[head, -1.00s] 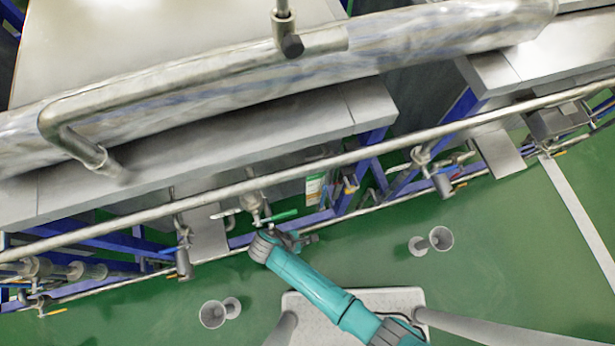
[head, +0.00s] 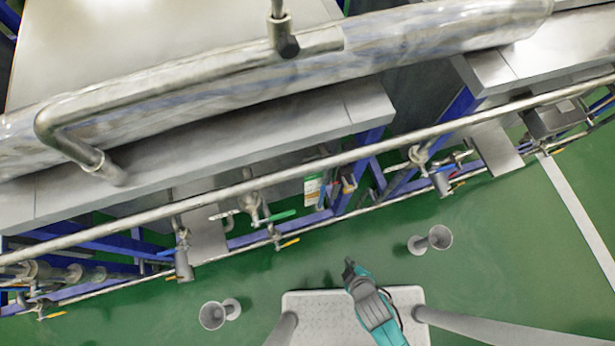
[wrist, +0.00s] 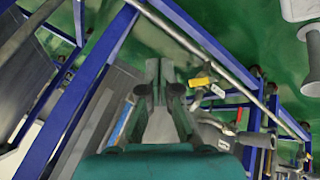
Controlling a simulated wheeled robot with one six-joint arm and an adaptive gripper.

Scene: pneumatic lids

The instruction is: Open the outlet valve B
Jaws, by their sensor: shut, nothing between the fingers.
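In the head view a valve with a green handle (head: 278,216) hangs below the long pipe, its handle lying roughly along the pipe. Just below it a small valve with a yellow handle (head: 290,243) sits on the thin lower pipe. No readable label shows which valve is outlet valve B. My gripper (head: 349,266) is below and right of both, apart from them, over the green floor. It is shut and empty. In the wrist view my gripper (wrist: 164,72) points toward the frame, and a yellow handle (wrist: 201,82) shows right of its fingers.
The long steel pipe (head: 340,160) and blue frame (head: 340,205) cross the scene beyond my gripper. Other valves hang along the pipe, including one at the left (head: 183,258) and one at the right (head: 441,181). Green floor (head: 500,260) lies open at the right.

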